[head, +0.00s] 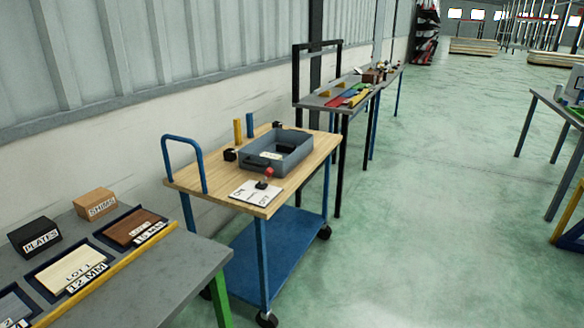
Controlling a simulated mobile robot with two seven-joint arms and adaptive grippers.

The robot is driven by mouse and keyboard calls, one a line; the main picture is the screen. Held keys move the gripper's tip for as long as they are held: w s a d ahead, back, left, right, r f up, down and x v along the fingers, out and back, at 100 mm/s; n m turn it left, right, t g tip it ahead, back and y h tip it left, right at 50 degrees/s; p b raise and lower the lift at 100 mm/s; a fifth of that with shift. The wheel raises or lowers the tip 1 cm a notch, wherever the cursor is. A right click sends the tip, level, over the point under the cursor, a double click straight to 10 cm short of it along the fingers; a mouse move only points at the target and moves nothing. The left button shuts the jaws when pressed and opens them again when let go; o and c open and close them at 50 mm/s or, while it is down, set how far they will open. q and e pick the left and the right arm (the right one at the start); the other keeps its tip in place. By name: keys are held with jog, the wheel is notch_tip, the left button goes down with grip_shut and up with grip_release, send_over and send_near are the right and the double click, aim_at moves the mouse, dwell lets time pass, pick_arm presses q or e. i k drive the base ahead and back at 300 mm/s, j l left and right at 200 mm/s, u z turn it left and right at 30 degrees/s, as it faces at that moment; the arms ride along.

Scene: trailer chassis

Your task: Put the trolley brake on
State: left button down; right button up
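The trolley has a wooden top (215,178), a blue lower shelf (285,240), a blue push handle (185,142) at its left end and dark castors (267,319). A white plate (250,197) with black lettering lies at the front edge of the top. A short lever with a red knob (269,171) stands on a black base at this plate's far right side. The lettering is too small to read surely, and I cannot tell which setting the lever is at. Neither of my grippers shows in the head view.
A grey tray (290,158) sits on the trolley behind the lever, near yellow (238,132) and blue (250,126) posts. A grey table (150,285) with labelled boxes stands at near left. A bench (330,101) stands beyond. The green floor (420,230) at right is clear.

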aim_at(268, 173)
jog(key=i+l, duration=0.25)
jog(key=i, duration=0.2)
jog(key=i+l, duration=0.3)
jog(key=i, duration=0.15)
jog(key=i+l, duration=0.25)
jog(key=i, duration=0.2)
jog(key=i+l, duration=0.25)
jog(key=i, duration=0.2)
